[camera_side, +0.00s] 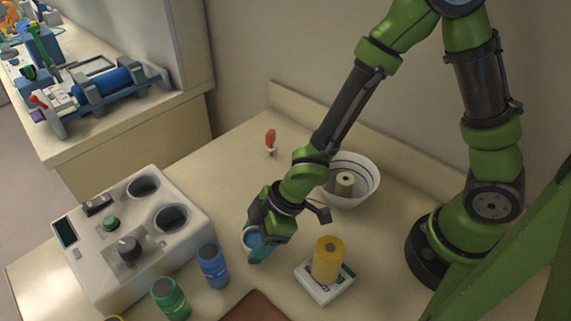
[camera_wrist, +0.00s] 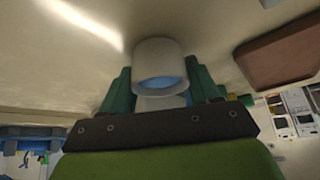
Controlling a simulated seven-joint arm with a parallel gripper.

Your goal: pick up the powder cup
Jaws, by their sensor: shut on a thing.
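The powder cup looks like the small pale cup with a blue inside, seen in the wrist view (camera_wrist: 157,52) between the two teal fingers. In the side view only part of the cup (camera_side: 248,238) shows beside the fingers. My gripper (camera_side: 258,247) is shut on it; it also shows in the wrist view (camera_wrist: 160,84), with one finger on each side of the cup. The fingers hide part of the cup in the side view. I cannot tell whether the cup touches the counter.
A blue jar (camera_side: 212,266) and a green jar (camera_side: 170,299) stand left of my gripper, by a white device (camera_side: 85,262) with two wells. A yellow cylinder (camera_side: 328,262) stands on a white scale (camera_side: 311,290) to the right. A bowl (camera_side: 366,190) is behind; a brown mat (camera_side: 257,308) is in front.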

